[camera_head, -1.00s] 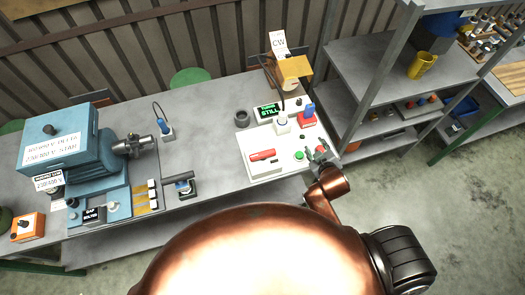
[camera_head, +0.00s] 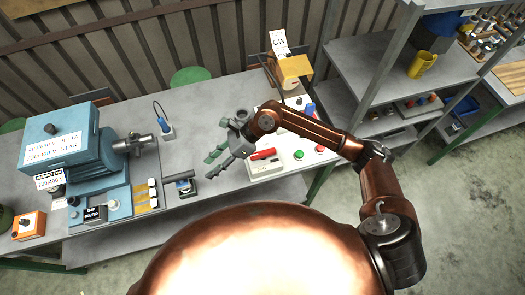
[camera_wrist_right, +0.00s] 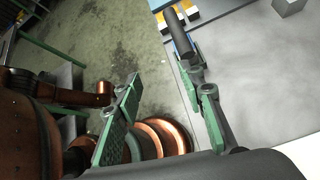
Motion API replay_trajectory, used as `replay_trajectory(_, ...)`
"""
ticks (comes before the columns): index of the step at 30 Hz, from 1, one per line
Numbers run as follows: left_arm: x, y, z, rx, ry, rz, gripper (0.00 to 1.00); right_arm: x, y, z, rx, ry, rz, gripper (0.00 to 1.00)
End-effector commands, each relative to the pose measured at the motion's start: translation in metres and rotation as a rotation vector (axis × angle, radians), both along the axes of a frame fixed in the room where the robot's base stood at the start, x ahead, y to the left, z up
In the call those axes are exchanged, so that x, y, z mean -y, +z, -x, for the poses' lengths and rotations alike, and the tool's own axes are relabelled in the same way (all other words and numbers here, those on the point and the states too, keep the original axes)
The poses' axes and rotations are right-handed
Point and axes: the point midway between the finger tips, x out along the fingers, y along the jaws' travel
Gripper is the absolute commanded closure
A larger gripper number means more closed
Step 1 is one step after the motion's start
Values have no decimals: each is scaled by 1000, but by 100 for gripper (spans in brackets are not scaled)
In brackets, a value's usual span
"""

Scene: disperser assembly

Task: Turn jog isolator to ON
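A small switch unit (camera_head: 187,189) with a black bar-shaped handle and a blue-edged base lies near the front edge of the bench; no label on it is readable, so I cannot confirm that it is the jog isolator. My right gripper (camera_head: 211,164) is open and empty, just above and to the right of this unit, fingers pointing left. In the right wrist view my open gripper (camera_wrist_right: 160,75) has the black handle (camera_wrist_right: 181,36) beyond its right-hand finger, with a visible gap from the left finger. Contact cannot be told. My left gripper is out of view.
A white control panel (camera_head: 268,172) with a red lever (camera_head: 263,154) and green button (camera_head: 299,154) is partly behind my right arm. A blue motor (camera_head: 65,140) and yellow strips (camera_head: 145,197) stand left. A blue-topped plug (camera_head: 167,131) stands behind the switch. Grey shelves (camera_head: 365,65) are right.

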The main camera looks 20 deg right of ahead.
Motion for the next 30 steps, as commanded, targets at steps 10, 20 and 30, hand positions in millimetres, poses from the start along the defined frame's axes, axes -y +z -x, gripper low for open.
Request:
replay_trajectory(10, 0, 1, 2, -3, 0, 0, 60, 178, -54, -68, 164, 165, 792, 64)
replay_trajectory(20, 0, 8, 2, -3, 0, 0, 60, 196, -85, -72, 159, 171, 857, 64)
replay_trajectory(30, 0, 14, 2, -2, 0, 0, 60, 194, -126, -73, 162, 171, 855, 64)
